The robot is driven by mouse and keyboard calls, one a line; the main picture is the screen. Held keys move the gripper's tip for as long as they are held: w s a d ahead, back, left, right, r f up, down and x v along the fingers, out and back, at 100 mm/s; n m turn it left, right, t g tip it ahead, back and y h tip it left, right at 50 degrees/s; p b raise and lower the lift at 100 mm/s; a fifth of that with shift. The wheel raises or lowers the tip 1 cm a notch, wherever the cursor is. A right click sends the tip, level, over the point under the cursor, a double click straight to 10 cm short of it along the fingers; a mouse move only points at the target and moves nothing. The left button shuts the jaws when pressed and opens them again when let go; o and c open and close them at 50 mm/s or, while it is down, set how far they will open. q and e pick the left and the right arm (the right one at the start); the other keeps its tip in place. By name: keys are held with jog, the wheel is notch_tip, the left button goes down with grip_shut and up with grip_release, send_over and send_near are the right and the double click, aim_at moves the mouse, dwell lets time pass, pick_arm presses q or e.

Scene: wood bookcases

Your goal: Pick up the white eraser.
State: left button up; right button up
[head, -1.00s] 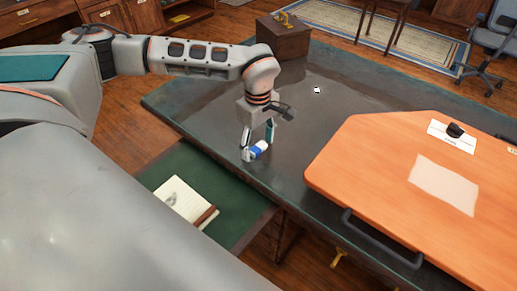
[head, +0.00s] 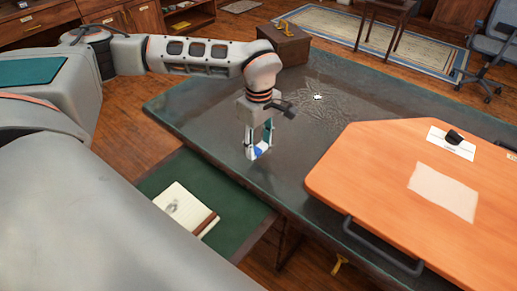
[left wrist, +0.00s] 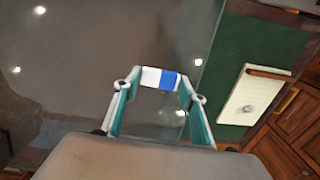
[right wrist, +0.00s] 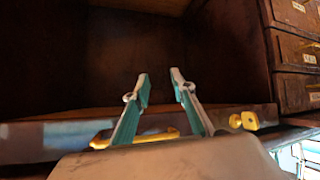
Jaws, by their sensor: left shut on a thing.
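The white eraser with a blue band (head: 256,152) is at the dark desktop near its front edge. It also shows in the left wrist view (left wrist: 152,77), with its white end at the left and its blue part at the right. My left gripper (head: 257,148) points down and is shut on the eraser, one finger at each end. I cannot tell whether the eraser touches the desktop. My right gripper (right wrist: 160,80) shows only in the right wrist view, open and empty, facing a dark wooden recess.
An open green-lined drawer (head: 160,178) holds a notepad (head: 184,208) in front of the desk (head: 300,160). An orange board (head: 365,180) covers the desk's right side. A wooden box (head: 284,44) stands at the back. A small white item (head: 318,97) lies on the desktop.

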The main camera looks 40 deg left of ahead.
aim_at(258, 148)
pick_arm(q)
notch_tip(258, 148, up, 17)
jog(key=p, duration=0.2)
jog(key=shift+r, duration=0.15)
jog(key=shift+o, duration=0.2)
